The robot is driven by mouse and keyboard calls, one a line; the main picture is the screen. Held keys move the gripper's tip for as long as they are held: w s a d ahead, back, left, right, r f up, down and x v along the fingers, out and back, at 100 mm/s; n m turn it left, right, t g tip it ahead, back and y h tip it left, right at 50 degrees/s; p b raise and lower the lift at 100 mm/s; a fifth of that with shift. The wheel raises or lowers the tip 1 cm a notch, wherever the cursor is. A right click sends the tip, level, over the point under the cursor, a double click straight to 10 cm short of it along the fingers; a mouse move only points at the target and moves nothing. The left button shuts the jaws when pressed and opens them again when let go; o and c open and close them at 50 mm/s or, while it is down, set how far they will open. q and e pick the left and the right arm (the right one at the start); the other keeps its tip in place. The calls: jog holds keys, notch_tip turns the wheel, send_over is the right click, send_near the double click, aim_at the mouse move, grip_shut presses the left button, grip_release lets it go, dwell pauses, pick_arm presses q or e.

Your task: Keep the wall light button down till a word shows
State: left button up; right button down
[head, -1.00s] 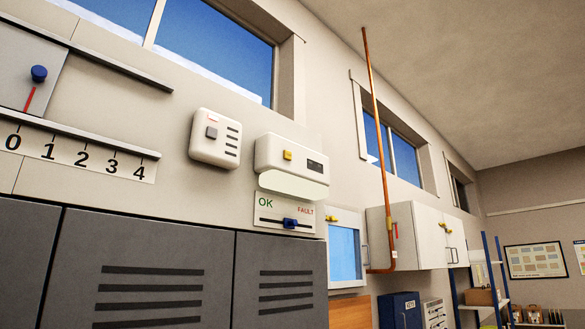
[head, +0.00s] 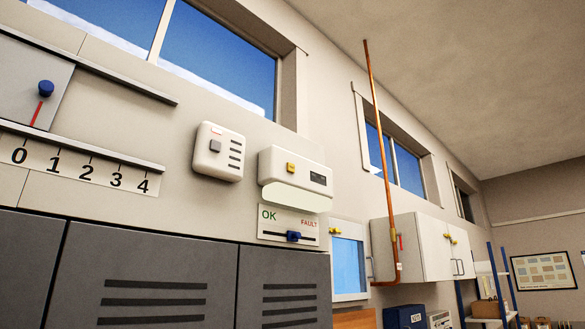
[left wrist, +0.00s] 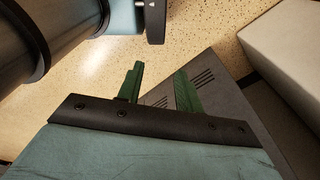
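The wall light (head: 270,165) is a white box on the wall, with a pale lower panel (head: 296,198). A yellow button (head: 291,167) sits on its front, and a small dark display (head: 317,178) is to the right of the button. I can read no word on the display. Nothing touches the button. My left gripper (left wrist: 160,70) shows only in the left wrist view, with its two green fingers apart and nothing between them. Neither gripper shows in the head view.
A white box with a grey button (head: 215,146) is left of the light. An OK/FAULT slider (head: 293,236) is below it. Grey lockers (head: 150,265) stand underneath. A 0-to-4 scale (head: 86,166) is at left, and a copper pipe (head: 380,150) at right.

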pick_arm(q)
grip_shut()
dwell(1.5)
